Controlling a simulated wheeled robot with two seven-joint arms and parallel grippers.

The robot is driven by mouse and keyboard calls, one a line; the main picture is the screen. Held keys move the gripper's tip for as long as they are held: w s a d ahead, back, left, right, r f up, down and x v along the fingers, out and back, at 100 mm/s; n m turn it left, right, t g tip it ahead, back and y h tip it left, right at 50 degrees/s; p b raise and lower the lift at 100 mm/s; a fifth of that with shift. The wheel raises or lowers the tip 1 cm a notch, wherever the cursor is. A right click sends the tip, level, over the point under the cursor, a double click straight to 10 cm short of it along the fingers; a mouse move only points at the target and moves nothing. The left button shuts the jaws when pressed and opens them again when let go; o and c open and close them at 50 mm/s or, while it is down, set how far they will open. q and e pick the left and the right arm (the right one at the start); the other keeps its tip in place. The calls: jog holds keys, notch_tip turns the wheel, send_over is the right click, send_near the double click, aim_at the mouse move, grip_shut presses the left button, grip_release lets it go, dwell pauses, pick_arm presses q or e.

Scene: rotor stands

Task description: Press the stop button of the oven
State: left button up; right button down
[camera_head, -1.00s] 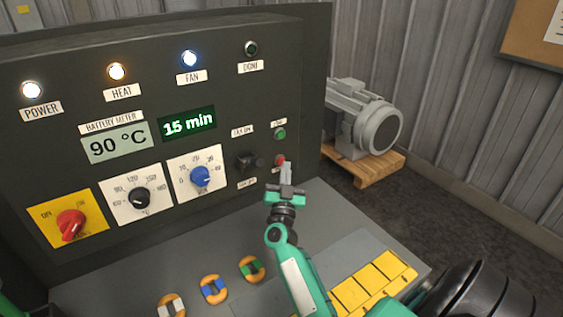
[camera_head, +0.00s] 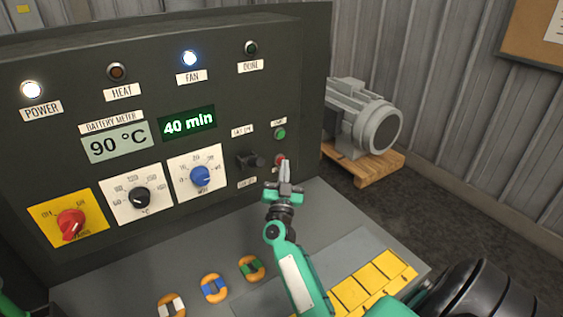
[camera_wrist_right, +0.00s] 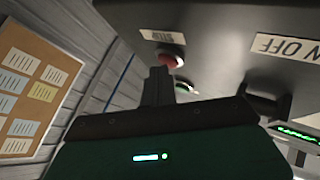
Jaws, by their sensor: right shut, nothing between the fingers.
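The oven's dark control panel (camera_head: 60,150) fills the left of the head view. The red stop button (camera_head: 279,159) sits low at its right side, below a green button (camera_head: 280,134). My right gripper (camera_head: 284,164) is shut and empty, its fingertips at the red button and partly covering it. In the right wrist view the fingertips (camera_wrist_right: 158,72) are right at the red button (camera_wrist_right: 169,60); whether they touch it I cannot tell. The display (camera_head: 188,123) reads 40 min. The heat lamp (camera_head: 117,72) is dark; the power lamp (camera_head: 32,90) and fan lamp (camera_head: 190,59) are lit. My left gripper is not in view.
A black switch (camera_head: 250,161) is just left of the red button. Red, black and blue knobs line the panel's lower left. Several ringed parts and yellow blocks (camera_head: 375,283) lie on the grey shelf. A motor (camera_head: 365,118) stands on a pallet to the right.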

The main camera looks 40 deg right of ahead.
jog(key=shift+s, duration=0.1)
dwell(0.3)
jog(key=shift+s+a+p, duration=0.1)
jog(key=shift+s+p, duration=0.3)
jog(key=shift+s, duration=0.3)
jog(key=s, duration=0.1)
jog(key=s+p, duration=0.1)
jog(key=s, duration=0.1)
jog(key=s+p, duration=0.1)
jog(key=s, duration=0.1)
jog(key=shift+a, duration=0.25)
jog(key=shift+f, duration=0.1)
dwell(0.6)
